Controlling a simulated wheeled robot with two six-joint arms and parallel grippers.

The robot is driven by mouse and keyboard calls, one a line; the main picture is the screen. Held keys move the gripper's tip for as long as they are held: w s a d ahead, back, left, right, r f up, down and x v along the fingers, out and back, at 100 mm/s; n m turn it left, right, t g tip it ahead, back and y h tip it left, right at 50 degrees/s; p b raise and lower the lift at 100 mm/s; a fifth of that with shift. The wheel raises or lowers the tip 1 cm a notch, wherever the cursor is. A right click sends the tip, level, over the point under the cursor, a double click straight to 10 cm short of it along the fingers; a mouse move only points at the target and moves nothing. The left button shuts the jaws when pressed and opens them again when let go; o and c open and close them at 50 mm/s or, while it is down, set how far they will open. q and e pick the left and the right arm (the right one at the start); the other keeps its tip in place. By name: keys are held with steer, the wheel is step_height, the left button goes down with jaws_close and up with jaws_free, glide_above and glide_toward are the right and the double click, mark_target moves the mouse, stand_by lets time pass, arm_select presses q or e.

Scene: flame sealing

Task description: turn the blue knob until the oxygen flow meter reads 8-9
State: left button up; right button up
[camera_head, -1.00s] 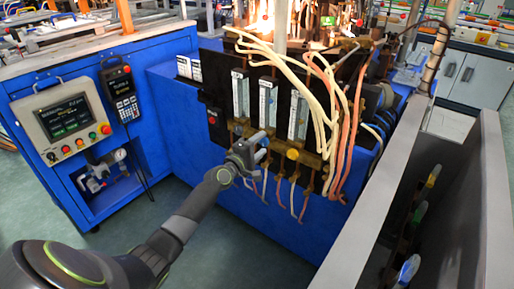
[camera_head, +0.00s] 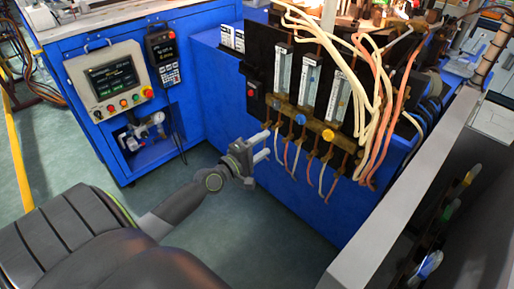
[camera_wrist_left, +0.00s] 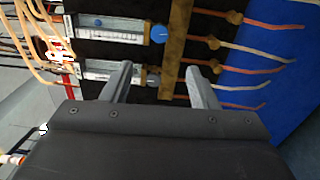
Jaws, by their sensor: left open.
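The blue knob (camera_head: 300,119) sits on the brass fitting below the middle of three upright flow meters (camera_head: 310,85). A blue knob also shows in the left wrist view (camera_wrist_left: 157,32), at the end of the upper meter (camera_wrist_left: 110,28). The meter readings are too small to make out. My left gripper (camera_head: 266,145) is open and empty, below and left of the blue knob, apart from it. In the left wrist view its two fingers (camera_wrist_left: 158,70) point toward the panel, with the blue knob beyond their tips. My right gripper is not in view.
A yellow knob (camera_head: 328,135) sits right of the blue one. Cream and orange hoses (camera_head: 372,75) hang over the panel's right side. A grey wall (camera_head: 400,195) stands at the right. A blue cabinet with a control screen (camera_head: 113,80) is at the left.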

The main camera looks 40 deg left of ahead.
arm_select(q)
steer(key=shift+s+a, duration=0.15)
steer(key=shift+s, duration=0.8)
